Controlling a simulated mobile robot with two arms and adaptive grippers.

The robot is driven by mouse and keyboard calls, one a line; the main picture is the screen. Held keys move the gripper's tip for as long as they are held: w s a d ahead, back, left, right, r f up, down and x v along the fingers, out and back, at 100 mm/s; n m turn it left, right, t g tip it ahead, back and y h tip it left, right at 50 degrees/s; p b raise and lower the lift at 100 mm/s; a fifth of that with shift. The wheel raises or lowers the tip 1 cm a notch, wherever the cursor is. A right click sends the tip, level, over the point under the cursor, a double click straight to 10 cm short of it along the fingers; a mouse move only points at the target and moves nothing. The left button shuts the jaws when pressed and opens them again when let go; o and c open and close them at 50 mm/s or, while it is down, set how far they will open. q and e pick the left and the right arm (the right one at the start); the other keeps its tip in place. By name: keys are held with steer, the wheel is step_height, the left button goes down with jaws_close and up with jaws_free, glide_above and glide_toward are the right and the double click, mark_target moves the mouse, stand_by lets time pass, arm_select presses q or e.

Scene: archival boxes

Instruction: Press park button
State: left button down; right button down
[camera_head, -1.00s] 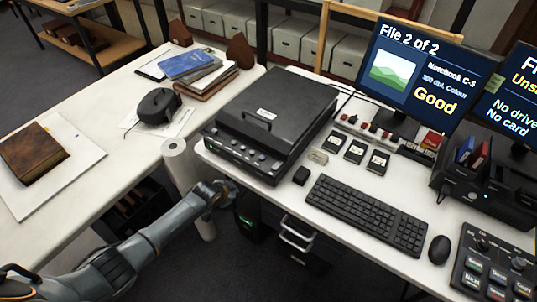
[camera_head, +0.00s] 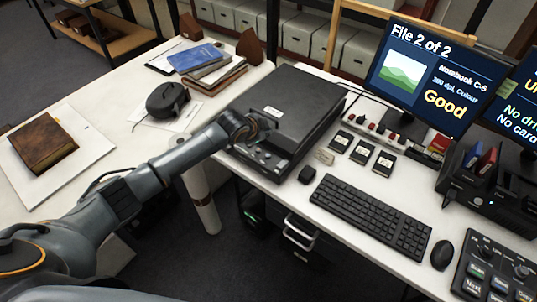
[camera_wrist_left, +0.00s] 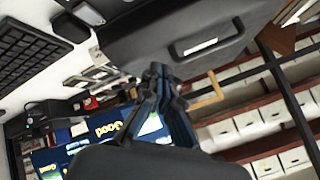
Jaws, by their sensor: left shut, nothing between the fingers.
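My left gripper (camera_head: 268,126) reaches in over the front edge of the black flatbed scanner (camera_head: 305,105). Its fingers are shut and empty, above or in front of the scanner's front panel (camera_head: 262,157), which carries several small round buttons. The arm and gripper hide the left part of that panel. No button label is readable, so I cannot tell which one is the park button. In the left wrist view the shut fingertips (camera_wrist_left: 158,72) point toward the scanner (camera_wrist_left: 190,35), whose lid has a white label; contact cannot be told. My right gripper is not in view.
Right of the scanner are a keyboard (camera_head: 370,217), a mouse (camera_head: 442,255), a labelled control box (camera_head: 495,272) and a monitor (camera_head: 428,78) reading "Good". Small cartridges (camera_head: 362,152) lie behind the keyboard. A brown book (camera_head: 42,143) lies on the left table.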

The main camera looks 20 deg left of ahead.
arm_select(q)
steer(key=b, duration=0.7)
glide_above(266, 157)
step_height(266, 157, down, 7)
steer(key=shift+f, duration=0.15)
steer(key=shift+f+b, duration=0.5)
steer(key=shift+f, duration=0.3)
stand_by(0.4)
steer(key=shift+f, duration=0.35)
steer(key=shift+f+b, duration=0.35)
steer(key=shift+f, duration=0.3)
stand_by(0.7)
steer(key=shift+r, duration=0.15)
steer(key=shift+r+p, duration=0.85)
steer(key=shift+p, duration=0.1)
